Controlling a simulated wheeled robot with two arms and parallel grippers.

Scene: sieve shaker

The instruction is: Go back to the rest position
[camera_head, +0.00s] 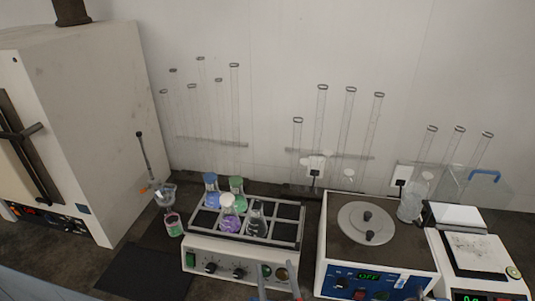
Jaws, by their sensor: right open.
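My right gripper (278,284) shows only at the bottom edge, as two thin fingertips set apart, in front of the white shaker (205,255). It is open, and nothing shows between the tips. The rest of this gripper is cut off by the frame. My left gripper is not in view. The shaker has a dark rack on top with several flasks: a blue one (211,190), a green one (237,188), a purple one (229,217) and a dark grey one (256,220). The flasks stand upright in the rack, apart from my fingertips.
A flask with pink contents (174,225) stands left of the shaker. A large white oven (90,110) is at left. Glass cylinders line the wall. A dark mat (145,272) lies clear.

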